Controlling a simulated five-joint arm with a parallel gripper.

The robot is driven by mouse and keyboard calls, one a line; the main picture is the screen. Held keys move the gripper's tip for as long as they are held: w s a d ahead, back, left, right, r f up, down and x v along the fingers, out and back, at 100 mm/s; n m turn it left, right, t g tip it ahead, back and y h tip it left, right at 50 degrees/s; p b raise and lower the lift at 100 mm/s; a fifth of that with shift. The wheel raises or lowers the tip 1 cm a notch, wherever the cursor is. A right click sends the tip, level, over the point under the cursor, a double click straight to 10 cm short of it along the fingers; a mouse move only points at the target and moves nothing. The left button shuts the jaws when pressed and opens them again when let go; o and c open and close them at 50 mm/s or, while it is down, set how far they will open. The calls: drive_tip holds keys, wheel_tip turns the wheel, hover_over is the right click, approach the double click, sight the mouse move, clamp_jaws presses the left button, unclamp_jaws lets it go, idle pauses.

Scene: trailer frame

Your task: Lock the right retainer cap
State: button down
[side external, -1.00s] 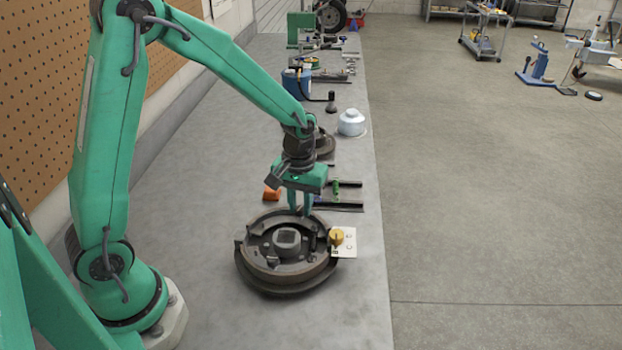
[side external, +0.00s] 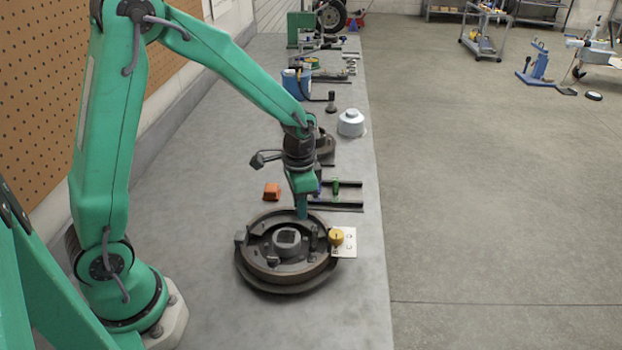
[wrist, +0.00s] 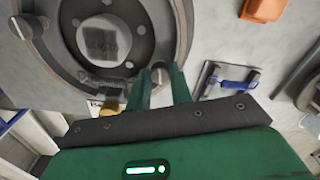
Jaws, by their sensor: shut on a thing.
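The round brake assembly (side external: 262,270) lies flat on the bench, with a raised hub (side external: 287,242) at its centre. My gripper (side external: 301,213) points down at its far rim, right of centre in the side view. In the wrist view, my gripper's two green fingers (wrist: 161,84) stand close around a small grey retainer cap (wrist: 160,75) at the edge of the assembly and are shut on it. In the side view the fingers hide this cap. Whether it is locked cannot be told. Another grey knob (wrist: 24,27) shows at the left in the wrist view.
A yellow knob (side external: 336,236) on a white plate (side external: 347,249) sits at the assembly's right edge. An orange block (side external: 271,191), dark bars (side external: 336,205) and a blue-handled tool (wrist: 233,86) lie beyond. The bench in front is clear.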

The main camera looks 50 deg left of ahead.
drive_tip(key=shift+r+m, duration=0.1)
drive_tip(key=shift+m, duration=1)
drive_tip(key=c, duration=1.3)
unclamp_jaws()
drive_tip(key=shift+o, duration=0.2)
wheel_tip(320, 180, up, 7)
drive_tip(key=shift+r, duration=0.4)
